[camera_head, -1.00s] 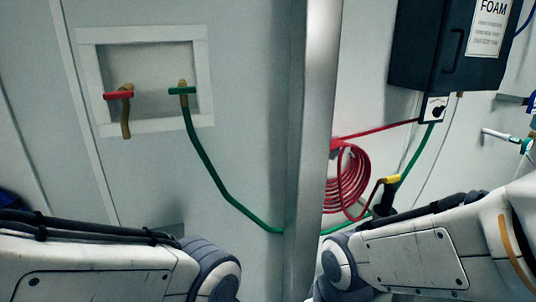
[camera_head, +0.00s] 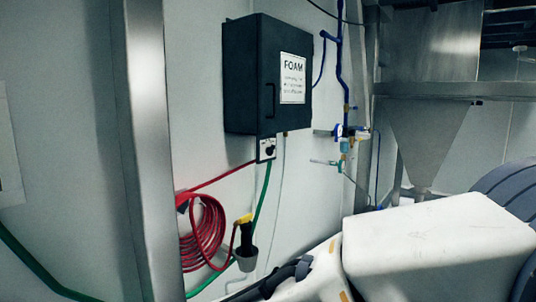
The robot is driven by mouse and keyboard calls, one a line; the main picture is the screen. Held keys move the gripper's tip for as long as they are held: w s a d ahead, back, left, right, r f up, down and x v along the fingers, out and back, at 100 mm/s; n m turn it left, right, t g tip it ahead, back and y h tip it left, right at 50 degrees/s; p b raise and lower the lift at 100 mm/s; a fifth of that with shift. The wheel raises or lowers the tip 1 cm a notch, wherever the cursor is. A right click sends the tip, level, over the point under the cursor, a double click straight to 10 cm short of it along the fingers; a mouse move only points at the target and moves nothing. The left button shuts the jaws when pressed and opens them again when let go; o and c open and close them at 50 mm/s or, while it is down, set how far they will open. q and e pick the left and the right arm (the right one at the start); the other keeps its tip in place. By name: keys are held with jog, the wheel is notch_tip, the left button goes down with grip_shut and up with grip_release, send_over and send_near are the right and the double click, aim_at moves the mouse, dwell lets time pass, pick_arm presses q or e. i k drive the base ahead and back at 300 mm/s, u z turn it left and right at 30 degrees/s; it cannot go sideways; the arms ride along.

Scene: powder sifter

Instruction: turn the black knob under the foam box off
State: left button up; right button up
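The dark foam box (camera_head: 242,80) hangs on the wall left of centre in the head view, with a white FOAM label (camera_head: 293,78). The small black knob (camera_head: 270,150) sits on a white plate just under the box. Its exact pointing direction is too small to tell. A red hose and a green hose run from below the plate. My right arm's links fill the lower right, but its gripper is out of view. My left arm and gripper are not in view.
A coiled red hose (camera_head: 203,232) hangs on the wall below, beside a yellow-handled nozzle in a grey holder (camera_head: 246,258). A steel post (camera_head: 150,150) stands left of the box. Blue pipes with valves (camera_head: 341,130) are to its right, and a steel hopper (camera_head: 428,140) stands further back.

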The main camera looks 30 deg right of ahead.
aim_at(269, 151)
jog(key=z, duration=0.35)
jog(key=k, duration=0.55)
jog(key=z, duration=1.45)
jog(key=i, duration=1.25)
jog(key=u, duration=0.45)
